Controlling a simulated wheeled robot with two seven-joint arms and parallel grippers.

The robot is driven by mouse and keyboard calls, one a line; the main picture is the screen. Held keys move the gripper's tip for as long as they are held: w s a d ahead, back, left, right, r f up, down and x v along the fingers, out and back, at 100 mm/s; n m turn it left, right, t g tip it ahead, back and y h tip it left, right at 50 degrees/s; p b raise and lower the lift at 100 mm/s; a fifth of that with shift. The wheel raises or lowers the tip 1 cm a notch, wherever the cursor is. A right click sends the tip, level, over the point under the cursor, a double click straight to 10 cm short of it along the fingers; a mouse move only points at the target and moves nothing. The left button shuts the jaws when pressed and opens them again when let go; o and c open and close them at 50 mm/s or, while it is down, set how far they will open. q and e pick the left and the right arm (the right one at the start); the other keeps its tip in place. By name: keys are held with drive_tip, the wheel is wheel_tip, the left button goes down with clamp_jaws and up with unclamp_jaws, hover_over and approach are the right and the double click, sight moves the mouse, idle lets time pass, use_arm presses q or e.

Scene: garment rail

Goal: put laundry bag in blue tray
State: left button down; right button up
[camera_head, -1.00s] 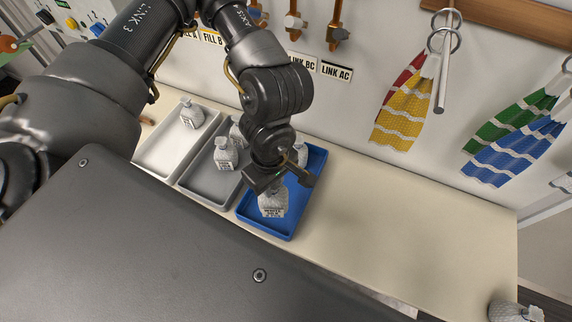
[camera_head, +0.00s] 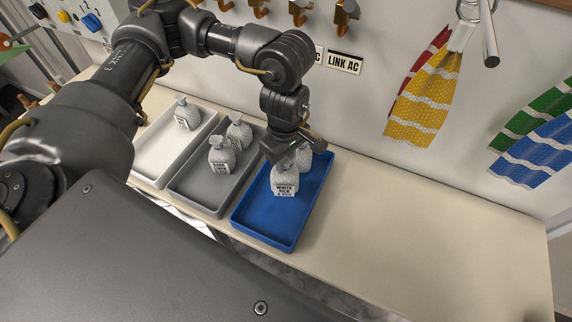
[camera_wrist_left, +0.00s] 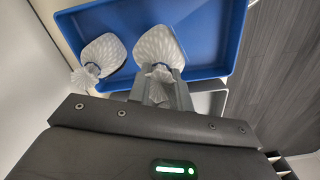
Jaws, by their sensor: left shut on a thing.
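My left gripper (camera_head: 287,158) is shut on the neck of a white patterned laundry bag (camera_head: 284,181) with a black-lettered label. The bag hangs upright over or in the back part of the blue tray (camera_head: 275,228); I cannot tell whether its base touches the floor. A second white bag (camera_head: 304,157) stands in the blue tray just behind it, partly hidden by the gripper. The left wrist view shows the held bag (camera_wrist_left: 158,45) at the gripper fingers (camera_wrist_left: 160,92), the other bag (camera_wrist_left: 103,53) beside it, and the tray (camera_wrist_left: 207,45). My right gripper is not in view.
A grey tray (camera_head: 205,196) with two bags and a white tray (camera_head: 155,160) with one bag stand left of the blue tray. The counter (camera_head: 400,230) to the right is clear. Striped cloths (camera_head: 425,95) hang on the right.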

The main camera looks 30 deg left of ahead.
sight(285, 174)
use_arm(q)
drive_tip(key=shift+w+a+f, duration=0.15)
drive_tip(key=shift+w+f, duration=0.4)
drive_tip(key=shift+f, duration=0.15)
wheel_tip(285, 174, down, 2)
drive_tip(key=shift+p, duration=0.7)
drive_tip(key=shift+f, duration=0.55)
drive_tip(key=shift+f, duration=0.2)
drive_tip(key=c, duration=1.3)
unclamp_jaws()
drive_tip(key=shift+r, duration=0.1)
